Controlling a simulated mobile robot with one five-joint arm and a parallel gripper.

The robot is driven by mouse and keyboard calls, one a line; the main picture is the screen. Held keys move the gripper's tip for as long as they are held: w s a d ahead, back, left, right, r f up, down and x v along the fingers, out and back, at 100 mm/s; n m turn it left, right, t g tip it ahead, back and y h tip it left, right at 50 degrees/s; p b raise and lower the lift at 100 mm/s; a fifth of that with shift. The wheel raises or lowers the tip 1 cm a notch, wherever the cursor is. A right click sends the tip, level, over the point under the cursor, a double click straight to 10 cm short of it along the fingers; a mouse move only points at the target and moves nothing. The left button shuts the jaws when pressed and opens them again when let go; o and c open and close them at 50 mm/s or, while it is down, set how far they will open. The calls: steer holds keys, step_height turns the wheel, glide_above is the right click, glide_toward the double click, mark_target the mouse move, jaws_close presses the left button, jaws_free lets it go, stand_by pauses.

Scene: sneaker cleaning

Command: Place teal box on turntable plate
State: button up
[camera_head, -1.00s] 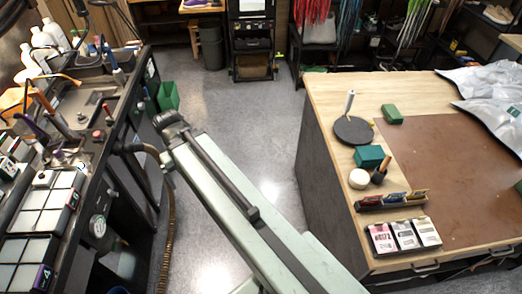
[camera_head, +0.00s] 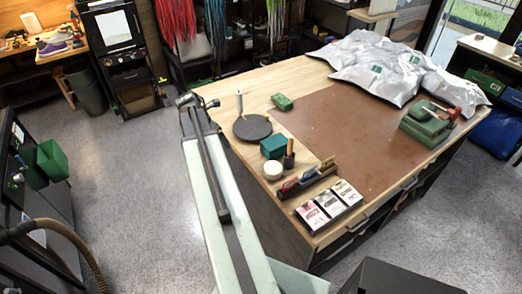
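The teal box (camera_head: 273,146) sits on the wooden top of the workbench. It stands just in front of and to the right of the turntable plate (camera_head: 254,129), a dark round disc, and is not on it. A white-handled upright tool (camera_head: 239,103) stands at the plate's left rear edge. My gripper (camera_head: 186,99) is at the far end of my pale green arm, left of the bench's left edge and apart from the box.
Close to the box are a round cream tin (camera_head: 273,171), a dark brush with a wooden handle (camera_head: 289,155) and a rack of brushes (camera_head: 305,181). A smaller green block (camera_head: 282,102) lies behind.

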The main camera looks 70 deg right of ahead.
mark_target(274, 142)
steer(key=s+d+m, duration=0.1)
steer(key=s+d, duration=0.2)
steer(key=s, duration=0.3)
steer(key=s+d+f+m+g, duration=0.1)
steer(key=s+d, duration=0.3)
steer(key=s, duration=0.2)
steer(key=s+d+m+b, duration=0.1)
steer(key=s+d, duration=0.3)
steer(key=s, duration=0.3)
steer(key=shift+f+m+y, duration=0.25)
steer(key=shift+m+y, duration=0.05)
steer(key=shift+m, duration=0.1)
steer(key=b+x, duration=0.2)
steer(key=shift+d+f, duration=0.1)
steer(key=shift+f, duration=0.2)
steer(key=b+x, duration=0.5)
steer(key=shift+s+d+f, duration=0.1)
steer(key=shift+d, duration=0.05)
steer(key=shift+c, duration=0.3)
steer(key=c, duration=1.8)
step_height(274, 142, up, 10)
steer(key=p, duration=1)
steer(key=shift+r, duration=0.25)
